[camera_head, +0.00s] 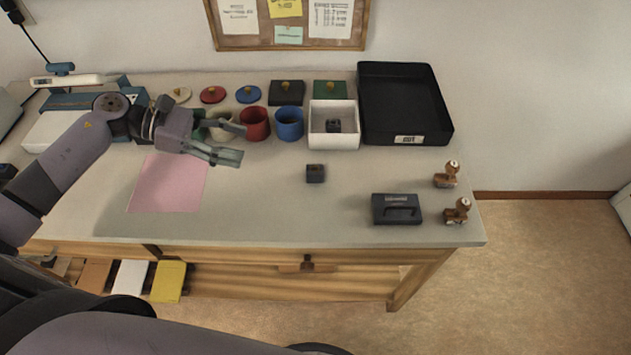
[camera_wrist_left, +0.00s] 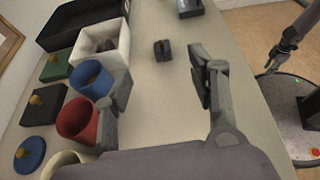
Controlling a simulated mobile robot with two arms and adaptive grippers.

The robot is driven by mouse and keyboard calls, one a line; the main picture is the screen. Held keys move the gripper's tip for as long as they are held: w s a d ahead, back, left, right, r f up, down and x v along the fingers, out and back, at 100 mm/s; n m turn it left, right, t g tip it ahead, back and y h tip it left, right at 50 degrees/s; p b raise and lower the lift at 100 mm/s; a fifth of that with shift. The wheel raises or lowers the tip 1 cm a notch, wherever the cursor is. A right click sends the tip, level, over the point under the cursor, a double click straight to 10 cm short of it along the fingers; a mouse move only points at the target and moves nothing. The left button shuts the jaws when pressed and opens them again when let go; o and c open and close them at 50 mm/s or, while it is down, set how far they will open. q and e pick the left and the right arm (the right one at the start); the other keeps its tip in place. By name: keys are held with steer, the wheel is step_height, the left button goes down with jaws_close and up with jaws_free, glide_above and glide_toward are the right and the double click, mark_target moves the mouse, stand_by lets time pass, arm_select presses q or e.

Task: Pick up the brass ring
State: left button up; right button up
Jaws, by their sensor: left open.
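I cannot make out a brass ring for certain. A small dark block (camera_head: 316,173) with a brownish patch on top stands on the bench (camera_head: 270,210); it also shows in the left wrist view (camera_wrist_left: 162,50). A similar small dark piece (camera_head: 334,126) lies in the white box (camera_head: 334,143). My left gripper (camera_head: 240,144) is open and empty above the bench, left of the block, in front of the cups. In the left wrist view, the block lies beyond the open fingers (camera_wrist_left: 160,82). My right gripper (camera_wrist_left: 272,62) shows small at the right, its jaws unclear.
A red cup (camera_head: 254,124) and a blue cup (camera_head: 289,124) stand behind the gripper. A black tray (camera_head: 440,120) is at the back right. A dark handled case (camera_head: 396,210) and two brown knobbed pieces (camera_head: 447,175) (camera_head: 457,211) stand at right. The front middle is clear.

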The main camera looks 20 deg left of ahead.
arm_select(q)
step_height(320, 180, down, 3)
steer(key=shift+a+r+b, duration=0.1)
steer(key=shift+b, duration=0.75)
steer(key=p, duration=0.3)
glide_toward(310, 168)
steer(key=x, duration=0.5)
steer(key=shift+s+d, duration=0.1)
steer(key=shift+d, duration=0.15)
steer(key=shift+d+p, duration=0.3)
steer(key=x, duration=0.2)
steer(key=p+x, duration=0.1)
steer(key=shift+w+d, duration=0.3)
steer(key=shift+w, duration=0.05)
steer(key=shift+w+d+f, duration=0.1)
steer(key=shift+d+f, duration=0.25)
arm_select(e)
steer(key=shift+d+r, duration=0.2)
steer(key=shift+r, duration=0.35)
steer(key=shift+d+r, duration=0.2)
steer(key=shift+r, duration=0.3)
arm_select(q)
steer(key=c, duration=1)
arm_select(e)
steer(key=shift+a, duration=0.1)
